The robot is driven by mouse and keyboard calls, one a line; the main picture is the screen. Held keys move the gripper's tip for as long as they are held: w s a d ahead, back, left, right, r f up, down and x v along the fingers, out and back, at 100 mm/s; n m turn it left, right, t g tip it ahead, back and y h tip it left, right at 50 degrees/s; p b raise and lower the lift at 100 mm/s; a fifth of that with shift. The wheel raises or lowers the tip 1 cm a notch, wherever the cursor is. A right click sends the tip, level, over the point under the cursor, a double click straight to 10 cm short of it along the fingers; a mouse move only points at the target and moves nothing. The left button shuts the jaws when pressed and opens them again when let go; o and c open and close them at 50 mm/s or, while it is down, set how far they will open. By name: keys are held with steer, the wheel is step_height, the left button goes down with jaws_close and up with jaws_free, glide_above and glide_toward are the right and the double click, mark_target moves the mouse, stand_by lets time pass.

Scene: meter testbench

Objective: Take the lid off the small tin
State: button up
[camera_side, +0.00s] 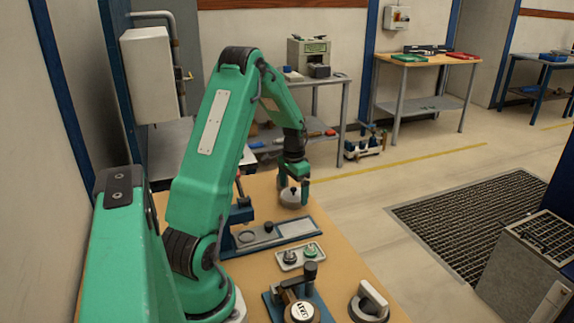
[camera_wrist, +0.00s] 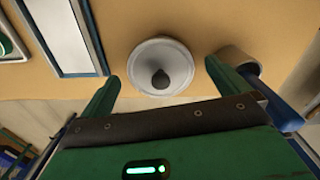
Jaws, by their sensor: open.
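The small tin (camera_side: 290,199) stands on the wooden bench top, near its far edge in the side view. It is round and grey. In the wrist view I look down on its pale round lid (camera_wrist: 143,74), which has a dark knob (camera_wrist: 161,79) in the middle. The tin's body is hidden under the lid there. My gripper (camera_side: 293,186) is over the tin, pointing down. In the wrist view its two green fingers (camera_wrist: 161,72) are spread apart, one on each side of the lid. I cannot tell whether either finger touches it.
A blue-framed fixture with a grey plate (camera_side: 297,229) lies nearer on the bench. A small tray with two round pieces (camera_side: 301,257), a dial device (camera_side: 301,312) and a grey handled block (camera_side: 369,304) are nearer still. A tan cylinder (camera_wrist: 236,62) is right of the lid.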

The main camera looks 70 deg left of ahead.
mark_target(293, 188)
stand_by(0.5)
steer(key=c, duration=1)
steer(key=shift+r, duration=0.9)
step_height(293, 188, up, 2)
steer(key=shift+r, duration=0.25)
steer(key=w+d+r, duration=0.3)
steer(key=d+r, duration=0.3)
steer(key=d, duration=0.5)
steer(key=shift+d+r, duration=0.15)
steer(key=shift+r, duration=0.2)
